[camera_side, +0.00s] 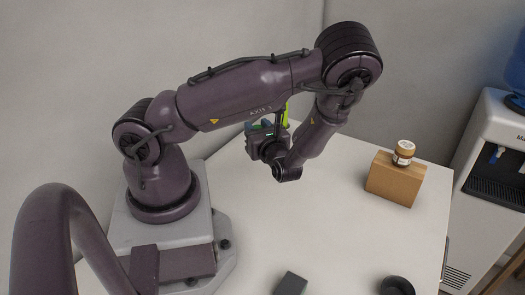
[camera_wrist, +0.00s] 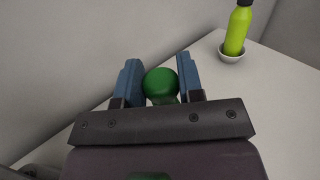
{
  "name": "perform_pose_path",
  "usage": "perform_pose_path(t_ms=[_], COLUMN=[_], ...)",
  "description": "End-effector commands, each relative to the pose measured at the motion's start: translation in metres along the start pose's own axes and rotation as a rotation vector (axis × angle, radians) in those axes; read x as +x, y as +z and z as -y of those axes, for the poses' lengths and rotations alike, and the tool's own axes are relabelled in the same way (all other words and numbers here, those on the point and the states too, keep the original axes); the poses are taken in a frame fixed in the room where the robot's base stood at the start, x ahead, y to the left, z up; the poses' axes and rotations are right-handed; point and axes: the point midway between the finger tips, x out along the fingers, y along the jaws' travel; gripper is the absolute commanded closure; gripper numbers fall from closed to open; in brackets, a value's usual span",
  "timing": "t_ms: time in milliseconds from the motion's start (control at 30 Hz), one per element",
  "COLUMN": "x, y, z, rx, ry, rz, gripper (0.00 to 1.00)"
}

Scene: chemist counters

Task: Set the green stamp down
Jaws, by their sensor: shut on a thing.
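The green stamp shows in the wrist view as a round, glossy green knob (camera_wrist: 161,82) between the two blue fingers of my gripper (camera_wrist: 159,70). My gripper is shut on it. The stamp's lower part is mostly hidden behind the gripper body, so I cannot tell whether it touches the counter. In the side view my gripper (camera_side: 258,126) is behind the wrist, near the back wall, and the stamp is barely distinguishable there.
A yellow-green bottle (camera_wrist: 238,30) stands in a small white dish (camera_wrist: 231,56) to the right of my gripper. A cardboard box (camera_side: 396,180) with a brown jar (camera_side: 404,152) on top stands at right. A black round thing (camera_side: 397,286) and a dark block (camera_side: 291,284) lie in front. The middle counter (camera_side: 330,220) is clear.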

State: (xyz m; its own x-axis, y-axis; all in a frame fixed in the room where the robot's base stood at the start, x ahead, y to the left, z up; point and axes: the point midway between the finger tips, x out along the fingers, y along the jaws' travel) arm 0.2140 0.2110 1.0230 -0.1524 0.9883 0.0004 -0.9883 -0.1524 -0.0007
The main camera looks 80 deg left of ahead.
Motion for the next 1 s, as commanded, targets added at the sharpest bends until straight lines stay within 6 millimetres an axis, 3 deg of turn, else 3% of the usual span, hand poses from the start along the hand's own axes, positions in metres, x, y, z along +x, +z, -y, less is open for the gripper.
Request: perform_pose_path(t_ms=[133,400,500,1000], x=[-0.026,-0.111,-0.131,-0.135], y=[0.003,-0.009,-0.012,-0.069], z=[0.014,0.043,0.047,0.049], rx=[0.013,0.039,0.031,0.000], ry=[-0.100,-0.438,-0.517,-0.547], rz=[-0.009,-0.011,-0.008,0.001], gripper=[0.90,0.90,0.90,0.90])
